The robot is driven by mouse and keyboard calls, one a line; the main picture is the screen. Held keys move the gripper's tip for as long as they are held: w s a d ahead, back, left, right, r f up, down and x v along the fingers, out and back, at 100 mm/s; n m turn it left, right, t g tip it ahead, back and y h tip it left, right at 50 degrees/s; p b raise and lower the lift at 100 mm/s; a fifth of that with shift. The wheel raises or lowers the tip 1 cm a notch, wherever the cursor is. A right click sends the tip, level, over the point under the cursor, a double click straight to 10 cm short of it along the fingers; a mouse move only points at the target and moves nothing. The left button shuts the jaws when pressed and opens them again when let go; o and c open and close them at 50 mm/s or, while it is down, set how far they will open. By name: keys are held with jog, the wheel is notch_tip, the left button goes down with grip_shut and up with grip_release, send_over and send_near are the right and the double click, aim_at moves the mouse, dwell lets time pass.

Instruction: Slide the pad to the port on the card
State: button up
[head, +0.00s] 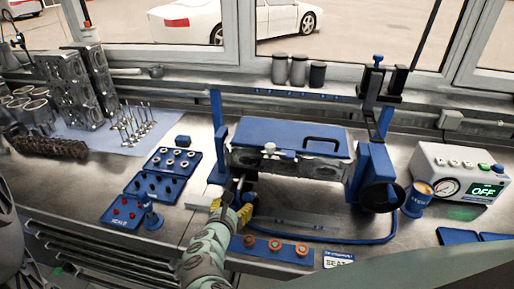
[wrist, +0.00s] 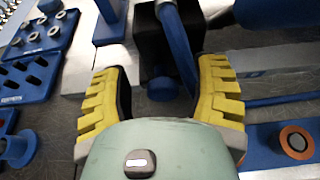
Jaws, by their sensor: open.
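My gripper (head: 232,208) is open, with yellow ribbed fingers, below the front left of the blue-topped test fixture (head: 290,137). In the wrist view my gripper (wrist: 164,82) has its fingers on either side of a blue round-ended piece (wrist: 163,88) and a slanting blue rod (wrist: 178,45), in front of a black block (wrist: 150,42). I see no finger closed on them. This blue piece may be the pad; I cannot tell for certain. A small white card (head: 338,259) with partly readable lettering, "SEAT", lies at the front edge. I cannot make out a port mark on it.
A blue strip with orange-ringed discs (head: 275,246) lies right of my gripper. Blue trays of small parts (head: 140,190) and a blue stand (head: 152,218) are left. A gauge box reading OFF (head: 457,172) and a blue cup (head: 417,200) stand right. A blue hose (head: 330,240) crosses the front.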

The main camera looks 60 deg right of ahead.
jog(key=shift+s+r, duration=0.1)
jog(key=shift+r, duration=4.6)
